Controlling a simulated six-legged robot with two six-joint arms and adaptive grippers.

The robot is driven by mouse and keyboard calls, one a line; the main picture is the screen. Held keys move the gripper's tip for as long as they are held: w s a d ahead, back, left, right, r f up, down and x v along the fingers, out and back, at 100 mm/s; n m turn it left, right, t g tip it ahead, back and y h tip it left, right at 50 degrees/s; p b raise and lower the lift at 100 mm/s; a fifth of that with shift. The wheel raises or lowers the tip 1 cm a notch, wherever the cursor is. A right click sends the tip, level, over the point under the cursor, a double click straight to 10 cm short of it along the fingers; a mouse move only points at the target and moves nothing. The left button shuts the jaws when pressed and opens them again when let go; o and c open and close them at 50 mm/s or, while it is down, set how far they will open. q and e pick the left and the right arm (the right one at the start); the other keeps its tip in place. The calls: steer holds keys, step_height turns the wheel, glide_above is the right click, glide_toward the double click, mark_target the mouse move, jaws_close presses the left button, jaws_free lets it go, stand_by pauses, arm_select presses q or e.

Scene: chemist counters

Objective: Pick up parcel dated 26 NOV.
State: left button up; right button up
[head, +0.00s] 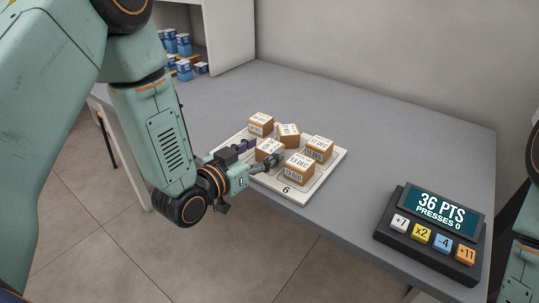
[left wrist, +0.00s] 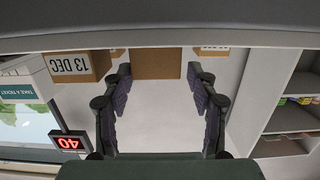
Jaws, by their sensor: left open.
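Several brown parcels with white date labels stand on a pale tray (head: 318,186) on the grey counter. The front parcel (head: 299,169) reads 13 DEC; a 13 DEC parcel, upside down, also shows in the left wrist view (left wrist: 80,68). The parcel by my fingers (head: 268,147) has a label I cannot read surely. My left gripper (head: 258,154) is open beside it, one finger on each side. In the left wrist view, a plain brown parcel face (left wrist: 157,62) lies between the open fingertips (left wrist: 159,76). My right gripper is not in view.
Other parcels stand close by: back left (head: 261,123), back middle (head: 288,134), turned askew, and right (head: 318,148). A button box (head: 433,236) showing 36 PTS sits at the counter's front right. Blue boxes (head: 183,43) fill a shelf at back left. The counter behind the tray is clear.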

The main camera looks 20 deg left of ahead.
mark_target(270, 146)
arm_select(q)
steer(key=x, duration=0.3)
steer(key=shift+s+d+r, duration=0.1)
steer(key=shift+d+r, duration=0.05)
steer(key=shift+d, duration=0.1)
steer(key=shift+a, duration=0.2)
steer(key=shift+c, duration=0.2)
steer(key=shift+d, duration=0.2)
steer(key=c, duration=0.4)
steer(key=shift+a, duration=0.15)
steer(key=c, duration=0.5)
steer(key=shift+c, duration=0.2)
